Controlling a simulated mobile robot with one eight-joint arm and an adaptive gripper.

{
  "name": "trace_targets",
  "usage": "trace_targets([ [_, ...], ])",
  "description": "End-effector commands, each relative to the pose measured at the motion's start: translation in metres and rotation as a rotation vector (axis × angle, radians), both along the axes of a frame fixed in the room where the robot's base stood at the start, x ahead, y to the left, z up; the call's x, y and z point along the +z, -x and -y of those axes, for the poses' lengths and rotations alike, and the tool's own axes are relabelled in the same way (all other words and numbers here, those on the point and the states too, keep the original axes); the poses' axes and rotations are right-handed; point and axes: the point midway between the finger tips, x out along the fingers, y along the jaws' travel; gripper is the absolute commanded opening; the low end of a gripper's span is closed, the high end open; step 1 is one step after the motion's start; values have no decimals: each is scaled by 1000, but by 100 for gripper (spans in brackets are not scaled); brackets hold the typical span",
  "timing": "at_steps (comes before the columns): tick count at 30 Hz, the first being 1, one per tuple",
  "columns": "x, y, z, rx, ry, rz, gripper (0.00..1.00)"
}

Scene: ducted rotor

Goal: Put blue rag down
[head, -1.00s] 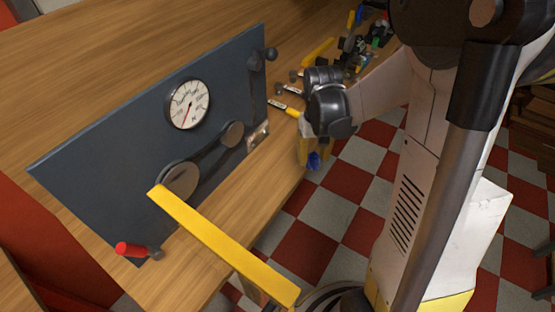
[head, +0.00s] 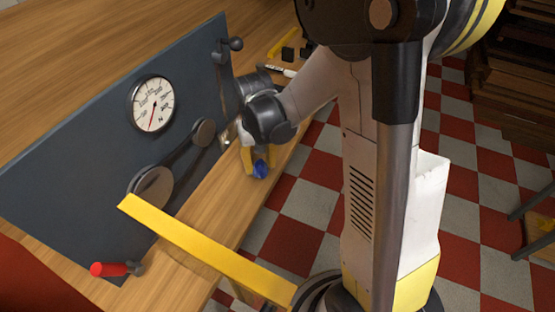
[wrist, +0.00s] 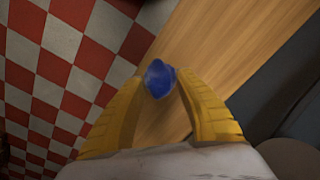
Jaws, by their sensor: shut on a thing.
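The blue rag (wrist: 159,79) is a small crumpled bundle between the tips of my gripper (wrist: 160,88) in the wrist view. Both yellow fingers are shut on it. In the head view the blue rag (head: 261,169) shows below my gripper (head: 256,162), near the front edge of the wooden bench (head: 207,207). In the wrist view the rag appears over the edge between the bench top (wrist: 215,40) and the checkered floor. I cannot tell whether it touches the wood.
A dark upright panel (head: 75,150) with a round gauge (head: 153,102), a belt on pulleys (head: 153,188) and a red-handled crank (head: 108,269) stands on the bench. A yellow bar (head: 205,250) crosses in front. Several small tools (head: 288,52) lie at the back. Bare wood runs along the front edge.

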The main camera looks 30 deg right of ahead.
Motion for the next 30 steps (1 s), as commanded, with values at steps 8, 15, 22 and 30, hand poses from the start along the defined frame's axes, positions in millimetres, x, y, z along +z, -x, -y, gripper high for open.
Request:
trace_targets([
  [8, -44, -10, -29, -2, 0, 0, 17],
  [15, -55, -10, -29, -1, 0, 0, 10],
  [22, -55, -9, -29, -1, 0, -1, 55],
  [30, -55, -10, -29, -1, 0, 0, 60],
])
